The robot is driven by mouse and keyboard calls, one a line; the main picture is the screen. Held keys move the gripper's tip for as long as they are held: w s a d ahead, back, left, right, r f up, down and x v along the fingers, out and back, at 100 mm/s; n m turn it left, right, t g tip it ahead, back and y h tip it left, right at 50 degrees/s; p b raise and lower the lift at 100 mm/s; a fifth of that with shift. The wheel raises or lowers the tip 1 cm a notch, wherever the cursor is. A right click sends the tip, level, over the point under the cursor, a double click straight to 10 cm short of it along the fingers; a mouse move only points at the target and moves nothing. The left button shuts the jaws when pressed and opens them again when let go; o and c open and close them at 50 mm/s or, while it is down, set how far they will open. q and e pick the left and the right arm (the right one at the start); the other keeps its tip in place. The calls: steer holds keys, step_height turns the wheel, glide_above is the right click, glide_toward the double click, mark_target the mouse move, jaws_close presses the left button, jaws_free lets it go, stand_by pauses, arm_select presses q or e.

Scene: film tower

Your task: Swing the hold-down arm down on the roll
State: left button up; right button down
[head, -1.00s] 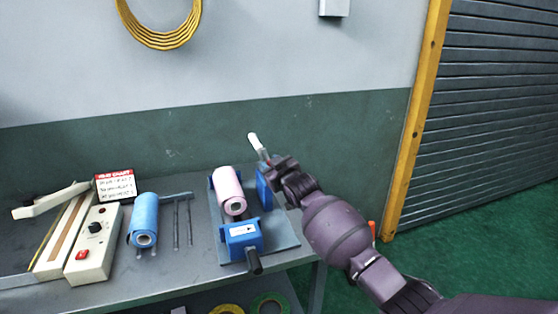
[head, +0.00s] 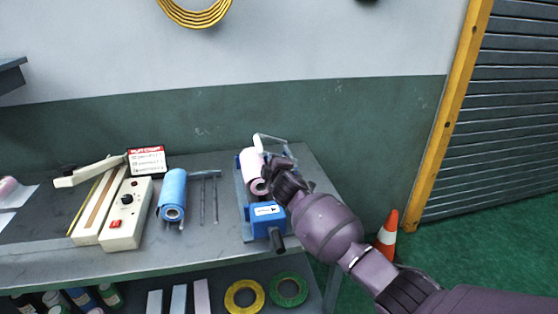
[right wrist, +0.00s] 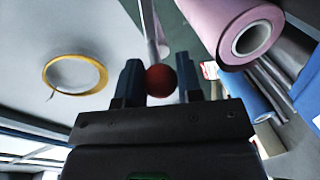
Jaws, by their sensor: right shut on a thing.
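The pink roll (head: 251,168) lies on the blue and grey stand at the right part of the bench. It also shows at the top right of the right wrist view (right wrist: 232,28). The hold-down arm (head: 258,143) has a pale bar near the roll's far end and a thin grey rod behind it. I cannot tell whether it touches the roll. My right gripper (right wrist: 159,82) is shut on the arm's red knob (right wrist: 161,81), with one dark finger on each side. In the head view the right gripper (head: 273,167) covers part of the roll. My left gripper is not in view.
A blue roll (head: 172,193) and a cream sealer (head: 125,215) stand to the left on the bench. The stand's blue box (head: 268,217) has a dark crank handle (head: 278,242) in front. Tape rings (head: 289,290) lie on the shelf below. An orange cone (head: 387,235) stands on the floor.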

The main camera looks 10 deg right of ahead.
steer(key=f+n, duration=0.1)
steer(key=a+f+n+b, duration=0.1)
steer(key=f+n, duration=0.1)
steer(key=shift+a+f+h, duration=0.1)
steer(key=shift+a+h, duration=0.05)
steer(key=shift+h, duration=0.25)
steer(key=shift+f+n, duration=0.25)
steer(key=shift+n, duration=0.15)
steer(key=c, duration=0.8)
jaws_free()
steer(key=shift+s+r, duration=0.1)
steer(key=shift+s, duration=0.45)
steer(key=s, duration=0.3)
steer(key=s+r+p, duration=0.1)
steer(key=s, duration=0.5)
steer(key=shift+s+r+p, duration=0.3)
steer(key=shift+s+p, duration=0.05)
